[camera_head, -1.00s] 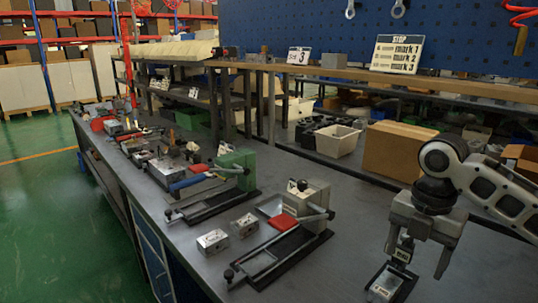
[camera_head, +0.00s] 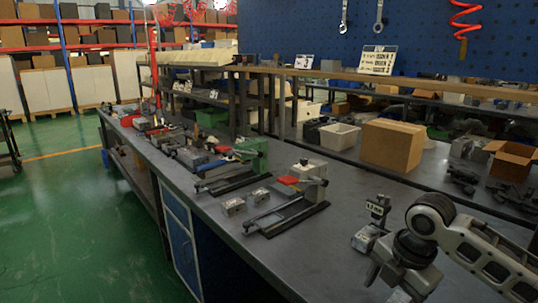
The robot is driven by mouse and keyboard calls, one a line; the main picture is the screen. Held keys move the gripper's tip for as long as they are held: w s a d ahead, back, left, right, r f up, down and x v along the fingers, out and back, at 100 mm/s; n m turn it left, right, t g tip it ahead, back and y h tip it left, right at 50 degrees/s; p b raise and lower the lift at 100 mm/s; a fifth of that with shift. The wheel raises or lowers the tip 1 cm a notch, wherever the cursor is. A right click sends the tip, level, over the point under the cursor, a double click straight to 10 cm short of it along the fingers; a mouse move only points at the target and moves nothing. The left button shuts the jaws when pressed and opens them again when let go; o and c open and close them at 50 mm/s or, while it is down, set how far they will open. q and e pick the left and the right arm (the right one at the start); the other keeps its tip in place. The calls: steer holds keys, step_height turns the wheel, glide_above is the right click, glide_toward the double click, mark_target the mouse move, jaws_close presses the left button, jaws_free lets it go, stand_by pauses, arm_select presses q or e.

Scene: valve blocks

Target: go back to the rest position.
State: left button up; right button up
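My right gripper (camera_head: 397,287) is at the bottom right, pointing down over the bench. Its fingers look spread apart, with their tips near or past the lower edge of the picture. Its arm comes in from the right. My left gripper is not in view. A beige valve block with a red part (camera_head: 312,172) stands on a dark base on the bench, left of and beyond the gripper. A green valve block (camera_head: 254,153) stands further back. Two small metal blocks (camera_head: 233,206) lie beside the beige one. A small upright fixture (camera_head: 376,210) stands just behind the gripper.
The grey workbench (camera_head: 300,245) runs away to the back left. A cardboard box (camera_head: 397,146) and a white bin (camera_head: 339,135) stand toward the back. An open carton (camera_head: 511,161) is at right. The bench surface in front of the beige block is clear.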

steer(key=s+a+f+m+t+y, duration=0.2)
steer(key=s+a+f+m, duration=0.1)
steer(key=a+f+m, duration=0.3)
steer(key=s+a+f+m+t+y, duration=0.2)
steer(key=s+a+f+m+t, duration=0.15)
steer(key=a+f, duration=0.4)
steer(key=s+d+f+m+t+h, duration=0.1)
steer(key=s+d+f+m, duration=0.1)
steer(key=s+m, duration=0.4)
steer(key=s+d+f+m+t+h, duration=0.1)
steer(key=s+d+f+m+t, duration=0.1)
steer(key=s+m, duration=0.4)
steer(key=shift+s+d+f, duration=0.2)
steer(key=shift+d+f, duration=0.35)
steer(key=shift+d, duration=0.35)
steer(key=shift+t, duration=0.25)
